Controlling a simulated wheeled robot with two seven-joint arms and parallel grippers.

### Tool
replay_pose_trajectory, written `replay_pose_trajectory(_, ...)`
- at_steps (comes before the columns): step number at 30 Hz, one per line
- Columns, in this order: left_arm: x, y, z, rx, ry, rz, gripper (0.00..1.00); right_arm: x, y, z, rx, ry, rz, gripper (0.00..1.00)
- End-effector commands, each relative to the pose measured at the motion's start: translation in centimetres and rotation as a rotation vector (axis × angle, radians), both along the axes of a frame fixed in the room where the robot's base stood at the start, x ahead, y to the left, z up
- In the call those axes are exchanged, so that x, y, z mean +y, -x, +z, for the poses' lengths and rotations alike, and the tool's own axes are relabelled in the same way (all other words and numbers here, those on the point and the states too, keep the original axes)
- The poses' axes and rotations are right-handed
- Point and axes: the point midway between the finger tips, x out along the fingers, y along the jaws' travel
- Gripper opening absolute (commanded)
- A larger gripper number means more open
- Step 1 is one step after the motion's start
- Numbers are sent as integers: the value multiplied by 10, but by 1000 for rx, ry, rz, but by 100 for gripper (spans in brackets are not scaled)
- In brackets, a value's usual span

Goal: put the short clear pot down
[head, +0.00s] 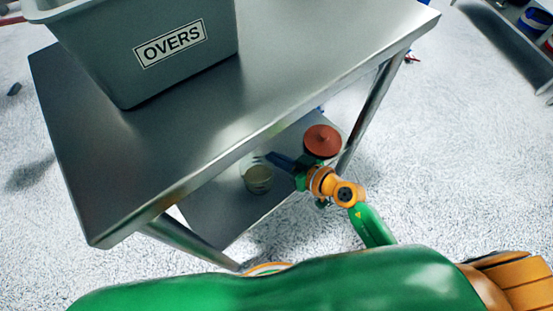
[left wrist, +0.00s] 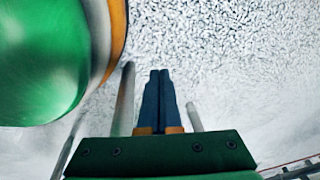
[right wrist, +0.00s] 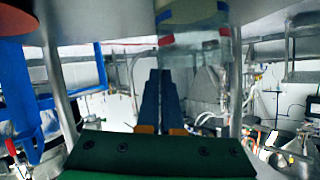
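The short clear pot (head: 258,180) is at the lower shelf, with pale matter in its bottom. I cannot tell from the head view whether its base touches the shelf. My right gripper (head: 270,157) reaches in from the right, its fingers at the pot's upper wall. In the right wrist view the right fingers (right wrist: 163,72) are nearly together, at the edge of the clear pot (right wrist: 200,45), which bears blue and red marks. They seem to pinch its thin wall. In the left wrist view my left gripper (left wrist: 159,72) is shut and empty, over speckled floor.
A red-brown round-topped object (head: 322,140) stands on the lower shelf (head: 222,214), close beside my right gripper. The steel table top (head: 290,75) overhangs the shelf and carries a grey OVERS bin (head: 135,50). Table legs (head: 370,110) flank the shelf.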

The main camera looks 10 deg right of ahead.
Motion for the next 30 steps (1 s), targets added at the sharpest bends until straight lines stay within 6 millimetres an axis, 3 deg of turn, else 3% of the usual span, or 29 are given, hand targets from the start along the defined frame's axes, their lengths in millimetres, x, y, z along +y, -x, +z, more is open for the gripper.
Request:
replay_pose_trajectory(1,-1,0,0,0,1,0,0,0,0,-1,0,-1,-1,0)
replay_pose_trajectory(3,-2,1,0,2,3,-1,0,0,0,0,1,-1,0,21)
replay_pose_trajectory(5,-3,2,0,3,4,-3,0,0,0,0,0,0,0,32)
replay_pose_trajectory(16,-6,5,6,8,10,-6,0,-5,7,6,2,1,-1,32)
replay_pose_trajectory(22,-16,10,25,22,23,-17,0,-36,42,27,4,3,0,32)
replay_pose_trajectory(30,-27,20,31,44,40,-22,0,-69,80,45,2,1,-1,32)
